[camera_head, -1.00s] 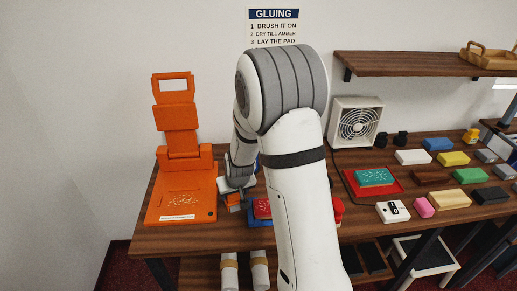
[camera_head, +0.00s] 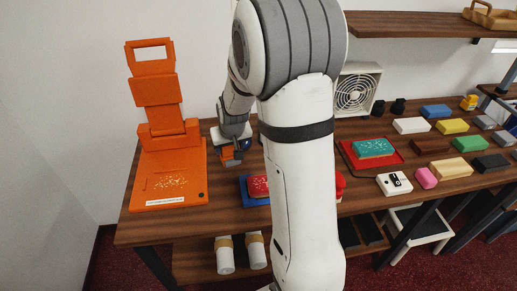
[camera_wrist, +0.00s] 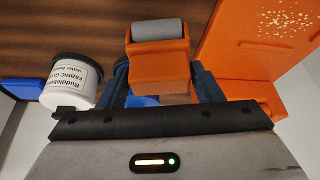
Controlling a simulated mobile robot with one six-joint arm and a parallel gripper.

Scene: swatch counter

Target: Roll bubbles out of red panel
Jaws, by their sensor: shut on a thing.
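The red panel (camera_head: 258,186) lies on a blue tray (camera_head: 247,200) on the counter; pale specks show on it. My arm hides its right part, and the wrist view does not show it. My gripper (camera_head: 232,152) is above the counter, behind and to the left of the panel, apart from it. It is shut on an orange roller tool; in the wrist view the tool's orange body (camera_wrist: 160,68) sits between the blue fingers, with its grey roller (camera_wrist: 158,32) beyond.
A tall orange device (camera_head: 165,185) stands left of my gripper. A white glue tub (camera_wrist: 72,82) is close by in the wrist view. A teal panel (camera_head: 373,147) on a red tray, a fan (camera_head: 355,92) and several coloured blocks lie to the right.

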